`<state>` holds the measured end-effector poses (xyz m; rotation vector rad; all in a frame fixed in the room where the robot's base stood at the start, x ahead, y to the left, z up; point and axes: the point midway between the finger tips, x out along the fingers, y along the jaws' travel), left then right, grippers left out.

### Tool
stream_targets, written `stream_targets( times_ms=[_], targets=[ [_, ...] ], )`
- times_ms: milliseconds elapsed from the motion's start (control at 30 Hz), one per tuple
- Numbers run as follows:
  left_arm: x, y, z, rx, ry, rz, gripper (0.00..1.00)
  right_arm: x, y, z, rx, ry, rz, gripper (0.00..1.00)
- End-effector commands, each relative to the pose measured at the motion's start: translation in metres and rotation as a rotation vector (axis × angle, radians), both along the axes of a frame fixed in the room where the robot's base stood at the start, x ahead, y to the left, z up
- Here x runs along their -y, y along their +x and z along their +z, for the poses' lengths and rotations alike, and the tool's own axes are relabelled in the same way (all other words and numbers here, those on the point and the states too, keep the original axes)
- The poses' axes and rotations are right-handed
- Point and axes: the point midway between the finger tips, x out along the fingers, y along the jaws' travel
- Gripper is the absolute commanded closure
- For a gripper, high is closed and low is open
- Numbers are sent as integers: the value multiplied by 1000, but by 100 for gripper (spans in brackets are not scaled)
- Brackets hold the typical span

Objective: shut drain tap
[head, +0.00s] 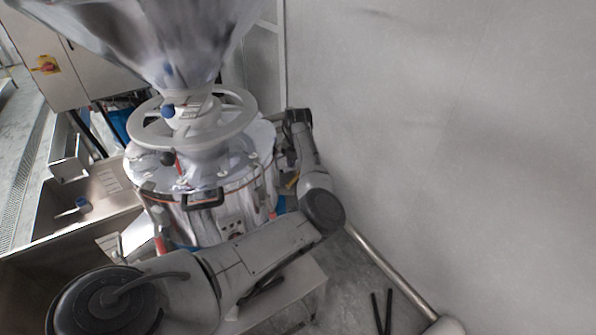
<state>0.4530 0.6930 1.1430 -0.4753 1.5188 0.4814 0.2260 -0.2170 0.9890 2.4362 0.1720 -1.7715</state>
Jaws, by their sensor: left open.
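The bean grinder's round shiny steel vessel (220,212) stands left of the middle, under a large steel hopper (170,30). I cannot make out the drain tap for sure. A small yellow part (292,182) shows at the vessel's right side, partly behind my left arm. My left arm crosses the front of the grinder from the lower left and bends up along its right side. My left gripper (286,152) is at the vessel's right side, small and dark, and open. I cannot tell whether it touches anything. My right gripper does not show.
A grey handwheel ring (236,127) sits above the lid. Steel bins (92,190) stand at the left, with a cabinet with a red-and-yellow switch (46,65) behind. A plain wall (440,120) bounds the right. A pipe (385,268) runs along the floor, near two dark bars (388,311).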

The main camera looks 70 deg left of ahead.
Motion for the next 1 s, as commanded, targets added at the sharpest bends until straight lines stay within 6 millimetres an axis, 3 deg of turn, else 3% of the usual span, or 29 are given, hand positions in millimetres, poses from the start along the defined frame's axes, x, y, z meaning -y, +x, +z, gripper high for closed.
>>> stream_targets(
  times_ms=[200,500,700,1000],
  targets=[
    [0,0,46,3,2,0,58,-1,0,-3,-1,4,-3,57],
    [0,0,91,2,1,0,58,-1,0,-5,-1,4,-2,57],
    [0,0,103,1,1,0,58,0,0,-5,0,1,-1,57],
    [0,0,105,0,0,0,58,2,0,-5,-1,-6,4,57]
  ],
)
